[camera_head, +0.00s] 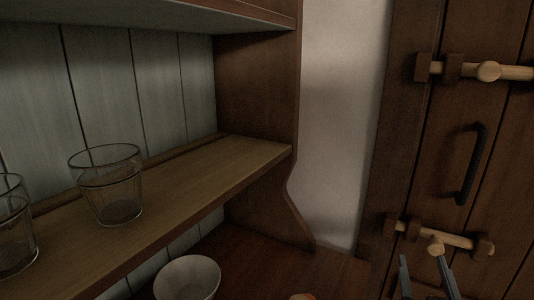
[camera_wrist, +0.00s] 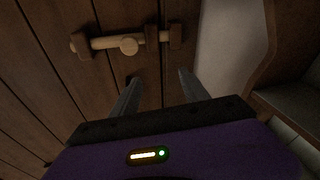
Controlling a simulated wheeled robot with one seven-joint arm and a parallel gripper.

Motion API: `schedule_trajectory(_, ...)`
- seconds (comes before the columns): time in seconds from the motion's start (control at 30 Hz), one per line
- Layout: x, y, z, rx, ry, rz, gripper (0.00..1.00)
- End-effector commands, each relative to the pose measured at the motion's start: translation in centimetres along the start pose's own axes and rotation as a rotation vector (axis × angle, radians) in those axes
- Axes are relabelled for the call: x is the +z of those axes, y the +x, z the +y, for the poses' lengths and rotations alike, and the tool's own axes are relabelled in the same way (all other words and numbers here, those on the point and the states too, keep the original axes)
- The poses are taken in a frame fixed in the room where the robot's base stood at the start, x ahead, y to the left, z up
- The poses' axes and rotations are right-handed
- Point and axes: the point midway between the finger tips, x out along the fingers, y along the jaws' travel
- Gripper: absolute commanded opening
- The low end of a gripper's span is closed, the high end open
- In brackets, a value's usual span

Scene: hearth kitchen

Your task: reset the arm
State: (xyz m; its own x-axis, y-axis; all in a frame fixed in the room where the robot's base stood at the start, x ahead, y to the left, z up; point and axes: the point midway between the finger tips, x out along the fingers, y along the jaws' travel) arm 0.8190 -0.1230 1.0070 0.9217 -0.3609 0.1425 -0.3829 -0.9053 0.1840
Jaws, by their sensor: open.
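My gripper (camera_head: 426,278) shows at the bottom right of the head view, in front of the dark wooden door (camera_head: 460,120). Its two grey fingers are apart with nothing between them. In the wrist view my gripper (camera_wrist: 158,84) is also open and empty. The door's lower wooden bolt (camera_head: 440,236) is just above the fingers in the head view. A wooden bolt with a round knob (camera_wrist: 128,45) also shows beyond the fingertips in the wrist view. I cannot tell whether a finger touches it.
A wooden shelf (camera_head: 200,182) at left holds glass tumblers (camera_head: 107,184). A white bowl (camera_head: 187,278) stands on the lower surface. The door has a black handle (camera_head: 470,165) and an upper bolt (camera_head: 488,71). A bare pale wall (camera_head: 343,120) lies between shelf and door.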

Motion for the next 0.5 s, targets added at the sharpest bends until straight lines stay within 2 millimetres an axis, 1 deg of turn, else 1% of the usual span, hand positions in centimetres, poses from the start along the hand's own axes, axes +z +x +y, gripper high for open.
schedule_trajectory(0.03, 0.4, -1.4, -0.7, -0.030, 0.004, 0.005, 0.53)
schedule_trajectory(0.17, 1.1, -4.9, -2.1, -0.101, 0.023, 0.023, 0.53)
schedule_trajectory(0.27, 1.7, -8.2, -2.9, -0.152, 0.043, 0.026, 0.53)
schedule_trajectory(0.3, 2.1, -9.7, -3.2, -0.172, 0.052, 0.023, 0.53)
schedule_trajectory(0.47, 2.9, -15.6, -3.8, -0.239, 0.092, 0.005, 0.53)
schedule_trajectory(0.5, 3.0, -17.1, -3.8, -0.253, 0.102, -0.003, 0.53)
